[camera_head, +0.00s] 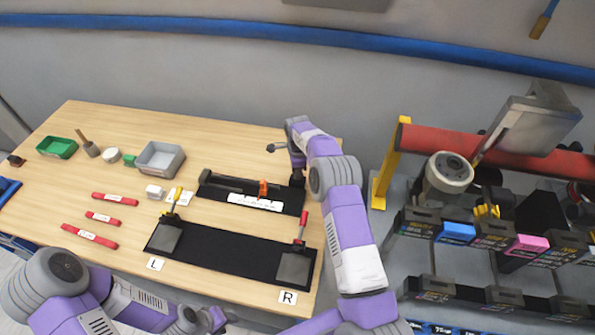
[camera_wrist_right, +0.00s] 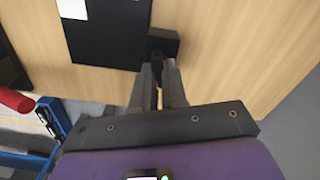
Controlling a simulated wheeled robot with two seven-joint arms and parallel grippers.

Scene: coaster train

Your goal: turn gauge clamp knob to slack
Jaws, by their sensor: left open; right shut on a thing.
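The gauge (camera_head: 225,184) is a long black fixture with a white scale strip and an orange slider, lying near the table's right side. My right gripper (camera_head: 297,177) reaches down at its right end, its fingers largely hidden by my arm. In the right wrist view my right gripper (camera_wrist_right: 158,98) is shut on the small dark clamp knob (camera_wrist_right: 157,66), beside a black block (camera_wrist_right: 168,42) at the fixture's end. The knob's turn angle cannot be read. My left gripper (camera_head: 207,319) is open, low at the bottom edge, away from the gauge; its fingers are hard to make out.
A black mat (camera_head: 225,252) with grey end pads and upright clamps lies in front of the gauge, marked L and R. Red bars (camera_head: 90,236), a grey tray (camera_head: 160,160) and a green tray (camera_head: 57,148) are to the left. A bin rack (camera_head: 455,231) stands right of the table.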

